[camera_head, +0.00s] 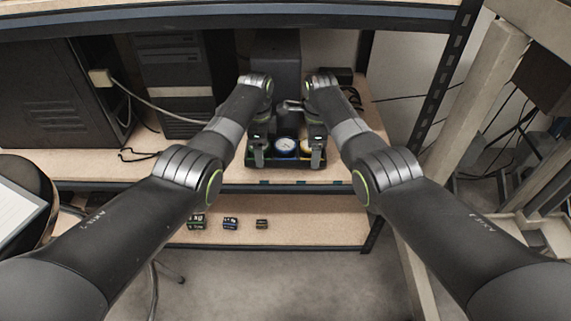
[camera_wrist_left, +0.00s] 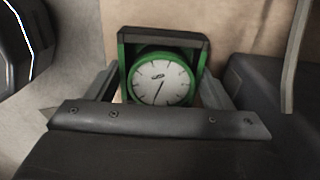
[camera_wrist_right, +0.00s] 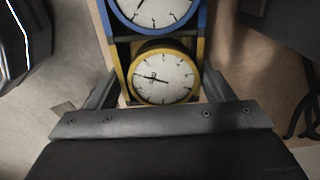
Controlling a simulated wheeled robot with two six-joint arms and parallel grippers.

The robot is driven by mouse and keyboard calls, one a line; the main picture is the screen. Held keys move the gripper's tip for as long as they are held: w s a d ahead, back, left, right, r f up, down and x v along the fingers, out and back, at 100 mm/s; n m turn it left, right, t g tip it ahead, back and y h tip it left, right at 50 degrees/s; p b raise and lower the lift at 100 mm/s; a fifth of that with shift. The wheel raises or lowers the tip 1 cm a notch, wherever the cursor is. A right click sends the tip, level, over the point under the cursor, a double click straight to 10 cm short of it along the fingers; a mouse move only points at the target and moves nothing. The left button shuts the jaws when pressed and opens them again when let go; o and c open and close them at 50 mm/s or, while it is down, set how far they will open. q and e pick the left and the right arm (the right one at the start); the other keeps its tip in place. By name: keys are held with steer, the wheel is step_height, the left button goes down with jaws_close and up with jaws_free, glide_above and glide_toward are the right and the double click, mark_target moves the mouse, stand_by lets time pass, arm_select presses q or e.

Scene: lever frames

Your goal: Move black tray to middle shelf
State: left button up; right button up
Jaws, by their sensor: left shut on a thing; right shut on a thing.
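The black tray (camera_head: 284,163) is at the front of the middle shelf board, with clocks standing in it. A blue clock (camera_head: 286,145) shows in its middle and a yellow clock (camera_head: 305,146) at its right. A green clock (camera_wrist_left: 160,80) shows at the tray's left end in the left wrist view. My left gripper (camera_head: 257,157) is shut on the tray's left end. My right gripper (camera_head: 317,157) is shut on its right end, beside the yellow clock (camera_wrist_right: 160,76). I cannot tell whether the tray rests on the board or hangs just above it.
The middle shelf (camera_head: 210,176) carries dark computer cases (camera_head: 170,75) at the left and a dark box (camera_head: 276,70) behind the tray. A lower shelf (camera_head: 290,222) holds several small dark blocks (camera_head: 230,223). The top shelf edge (camera_head: 230,18) overhangs, and a slotted post (camera_head: 440,85) stands at right.

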arm_select(q)
steer(key=shift+f+b, duration=0.8)
steer(key=shift+f, duration=0.1)
arm_select(e)
steer(key=shift+f, duration=1)
arm_select(q)
steer(key=o, duration=0.7)
steer(key=shift+f, duration=0.1)
steer(key=shift+c, duration=0.2)
arm_select(e)
steer(key=o, duration=0.7)
steer(key=shift+f, duration=0.1)
steer(key=shift+c, duration=0.2)
arm_select(q)
steer(key=o, duration=0.4)
arm_select(e)
steer(key=o, duration=0.4)
arm_select(q)
steer(key=shift+o, duration=0.2)
arm_select(e)
steer(key=shift+o, duration=0.2)
steer(key=shift+r, duration=0.2)
